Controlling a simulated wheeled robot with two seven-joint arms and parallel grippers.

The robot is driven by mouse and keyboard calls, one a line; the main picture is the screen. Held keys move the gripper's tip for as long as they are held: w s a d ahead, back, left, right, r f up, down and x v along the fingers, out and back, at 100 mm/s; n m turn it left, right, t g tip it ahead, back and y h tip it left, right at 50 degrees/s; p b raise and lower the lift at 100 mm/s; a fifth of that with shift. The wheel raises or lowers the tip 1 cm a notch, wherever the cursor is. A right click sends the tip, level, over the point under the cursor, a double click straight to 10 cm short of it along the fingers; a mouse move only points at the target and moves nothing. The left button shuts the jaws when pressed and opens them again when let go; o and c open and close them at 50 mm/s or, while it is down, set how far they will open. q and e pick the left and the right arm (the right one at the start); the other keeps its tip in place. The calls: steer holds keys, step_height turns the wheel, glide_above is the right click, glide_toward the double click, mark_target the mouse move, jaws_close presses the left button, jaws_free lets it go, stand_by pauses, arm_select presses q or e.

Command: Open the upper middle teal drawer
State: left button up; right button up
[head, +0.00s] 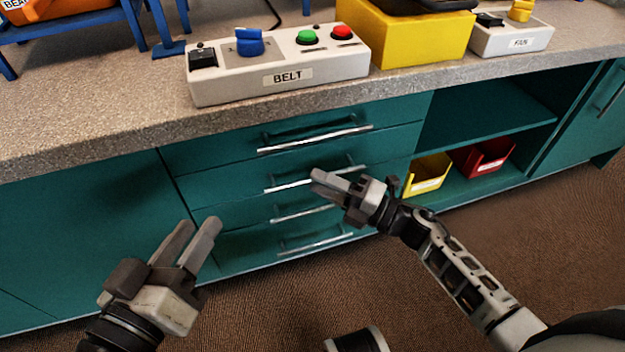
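A stack of several teal drawers with silver bar handles sits below the grey counter. The upper middle drawer (230,188), second from the top, looks shut. Its handle (288,184) is a horizontal bar, partly hidden behind my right gripper. My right gripper (320,183) overlaps the right part of this handle in the picture. Its fingers are seen close together, and I cannot tell whether they are open or touch the handle. My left gripper (199,230) is open and empty, in front of the cabinet, lower left of the drawer handles.
The top drawer handle (315,139) is just above, a lower handle (303,213) just below. On the counter (90,130) stand a BELT control box (230,87) and a yellow block (400,40). An open shelf at right holds yellow (427,178) and red (485,158) bins.

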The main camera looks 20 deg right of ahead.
steer(key=shift+x, duration=1.3)
jaws_close()
